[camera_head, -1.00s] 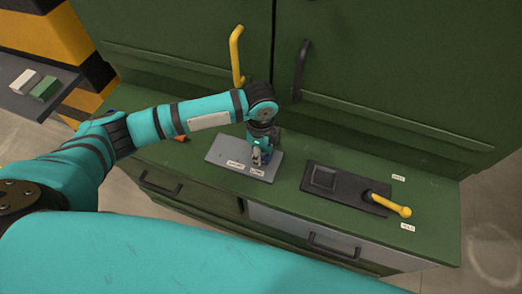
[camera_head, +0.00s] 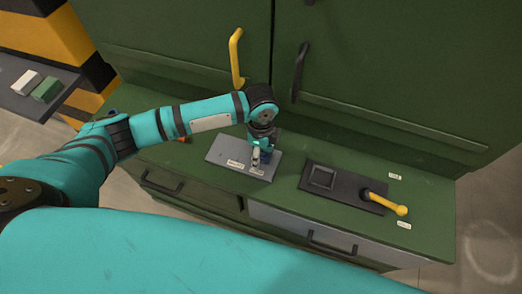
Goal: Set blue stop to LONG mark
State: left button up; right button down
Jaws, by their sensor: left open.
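My left gripper (camera_head: 262,155) points down over the right part of a grey plate (camera_head: 226,152) on the green cabinet top. It is open. A small dark blue piece shows at its fingertips, likely the blue stop (camera_head: 267,156); the gripper hides most of it. I cannot tell whether the fingers touch it. Two small white labels sit at the plate's front edge, a left label (camera_head: 235,163) and a right label (camera_head: 257,170). Their text is too small to read surely. The gripper is close to the right label. My right gripper is not in view.
Right of the plate is a black panel (camera_head: 345,189) with a square recess and a yellow lever (camera_head: 385,202). Green doors behind carry a yellow handle (camera_head: 236,57) and a black handle (camera_head: 300,72). A side shelf (camera_head: 30,103) holds a white block and a green block.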

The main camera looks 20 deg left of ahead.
pick_arm(q)
jog(key=shift+r, duration=0.3)
notch_tip(320, 180, up, 11)
jog(key=shift+r, duration=0.2)
dwell(0.4)
